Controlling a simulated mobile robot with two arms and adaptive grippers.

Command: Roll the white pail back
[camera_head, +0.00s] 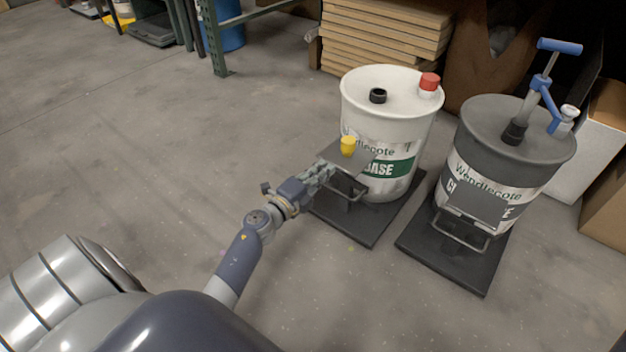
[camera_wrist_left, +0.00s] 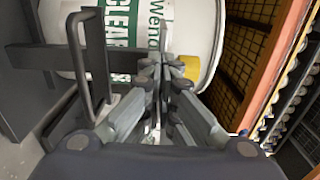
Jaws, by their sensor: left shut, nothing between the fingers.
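The white pail (camera_head: 385,112) stands upright on a dark flat dolly (camera_head: 372,232), with a black cap and a red cap on its lid. A dark handle (camera_head: 346,193) and a grey plate (camera_head: 358,160) with a yellow cup (camera_head: 348,146) are at its front. My left gripper (camera_head: 328,170) is shut and empty, close to the plate and handle. In the left wrist view, the shut fingers (camera_wrist_left: 162,72) point at the pail's wall (camera_wrist_left: 205,25). The handle (camera_wrist_left: 88,60) is left of the fingers, the yellow cup (camera_wrist_left: 191,67) right. My right gripper is not in view.
A dark grey pail (camera_head: 500,150) with a blue-handled pump (camera_head: 545,85) stands on its own dolly (camera_head: 462,262) at the right. Stacked boards (camera_head: 385,35) are behind the white pail, with cardboard boxes (camera_head: 608,170) at far right.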

